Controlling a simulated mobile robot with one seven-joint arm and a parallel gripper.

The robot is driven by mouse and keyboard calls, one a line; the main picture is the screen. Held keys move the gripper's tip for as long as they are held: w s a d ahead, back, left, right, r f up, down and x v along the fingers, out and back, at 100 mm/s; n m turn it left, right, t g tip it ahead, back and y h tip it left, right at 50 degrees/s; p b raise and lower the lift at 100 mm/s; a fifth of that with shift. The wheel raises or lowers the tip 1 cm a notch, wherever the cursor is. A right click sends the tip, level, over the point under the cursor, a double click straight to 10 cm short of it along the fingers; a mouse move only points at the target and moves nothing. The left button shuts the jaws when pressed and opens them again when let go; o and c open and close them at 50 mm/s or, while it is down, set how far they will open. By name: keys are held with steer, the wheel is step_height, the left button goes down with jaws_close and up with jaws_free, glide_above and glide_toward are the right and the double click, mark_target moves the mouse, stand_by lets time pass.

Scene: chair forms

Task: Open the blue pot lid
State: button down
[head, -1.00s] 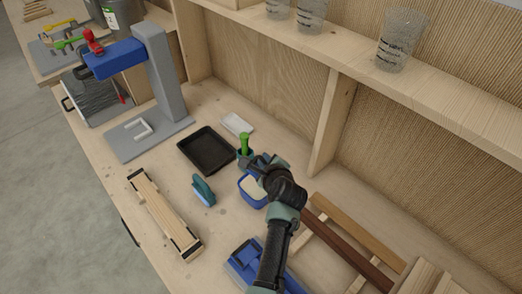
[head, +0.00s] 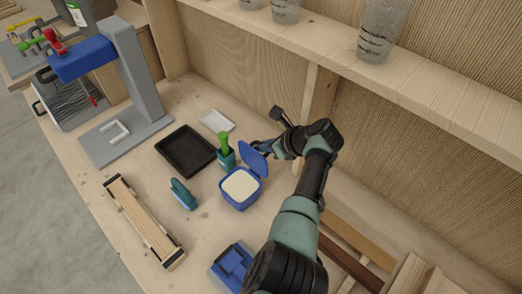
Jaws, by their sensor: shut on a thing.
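The blue pot (head: 239,202) stands on the workbench, with a pale cream filling (head: 241,185) showing inside. Its blue lid (head: 252,159) stands raised along the pot's back right edge, tilted up and clear of the opening. My gripper (head: 262,145) is at the upper right edge of the lid, shut on it. The fingertips are small and partly hidden by the lid. My arm reaches in from the lower right.
A teal holder with a green-handled tool (head: 225,153) stands close behind the pot. A black tray (head: 185,151), a white dish (head: 217,121) and a teal brush-like item (head: 183,194) lie to the left. Wooden strips (head: 352,240) and a shelf divider (head: 319,93) are at right.

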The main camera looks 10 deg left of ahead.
steer(key=shift+w+d+f+b, duration=0.4)
steer(key=shift+w+b, duration=0.15)
steer(key=shift+b, duration=0.1)
steer(key=c, duration=0.9)
jaws_free()
steer(key=p+v, duration=0.1)
steer(key=v, duration=1.2)
